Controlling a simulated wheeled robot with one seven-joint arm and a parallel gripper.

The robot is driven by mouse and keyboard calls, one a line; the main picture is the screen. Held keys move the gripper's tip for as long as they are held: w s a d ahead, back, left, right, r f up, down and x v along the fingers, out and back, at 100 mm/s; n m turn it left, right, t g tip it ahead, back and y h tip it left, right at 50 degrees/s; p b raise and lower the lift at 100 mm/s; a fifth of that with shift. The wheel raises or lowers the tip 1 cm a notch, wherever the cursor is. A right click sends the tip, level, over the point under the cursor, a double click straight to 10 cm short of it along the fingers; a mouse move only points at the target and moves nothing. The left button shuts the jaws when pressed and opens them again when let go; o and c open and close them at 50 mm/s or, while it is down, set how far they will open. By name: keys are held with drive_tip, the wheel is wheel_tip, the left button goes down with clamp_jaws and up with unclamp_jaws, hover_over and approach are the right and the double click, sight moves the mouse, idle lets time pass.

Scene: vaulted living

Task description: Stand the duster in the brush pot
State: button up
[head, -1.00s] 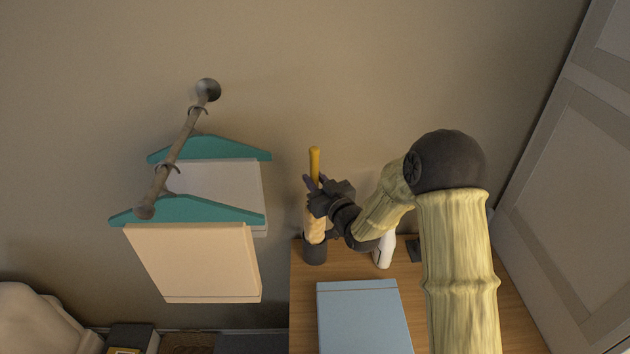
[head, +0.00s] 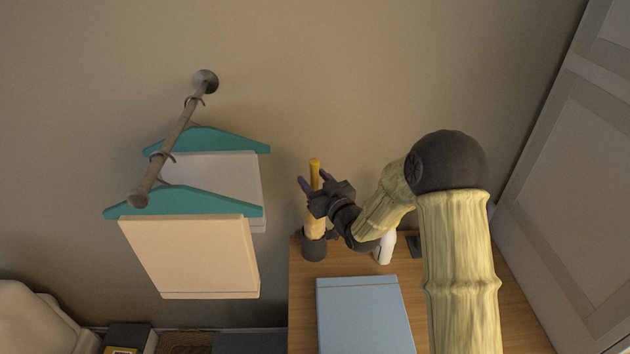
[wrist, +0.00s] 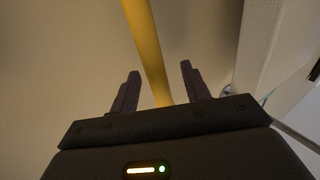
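The duster stands upright with its yellow handle (head: 315,167) up and its pale tan head (head: 315,224) down inside the dark brush pot (head: 314,248). The pot hides the lower end of the head. The pot stands at the back left of the wooden top. My gripper (head: 316,181) is around the handle from the right, above the pot. Its fingers are spread, one on each side of the handle. In the wrist view, the yellow handle (wrist: 148,50) passes between the fingers with a gap on both sides.
A light blue flat box or book (head: 362,315) lies in front of the pot. A white bottle-like object (head: 384,248) stands to the right, partly behind my arm. Teal hangers (head: 185,202) with hanging panels are on a wall rod to the left.

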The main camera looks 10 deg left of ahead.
drive_tip(key=shift+s+d+f+b, duration=0.1)
drive_tip(key=shift+s+d+b, duration=0.15)
drive_tip(key=shift+s+b, duration=0.05)
drive_tip(key=b+v, duration=0.9)
drive_tip(key=v, duration=0.7)
drive_tip(key=shift+s+d, duration=0.15)
drive_tip(key=shift+s, duration=0.1)
idle(0.8)
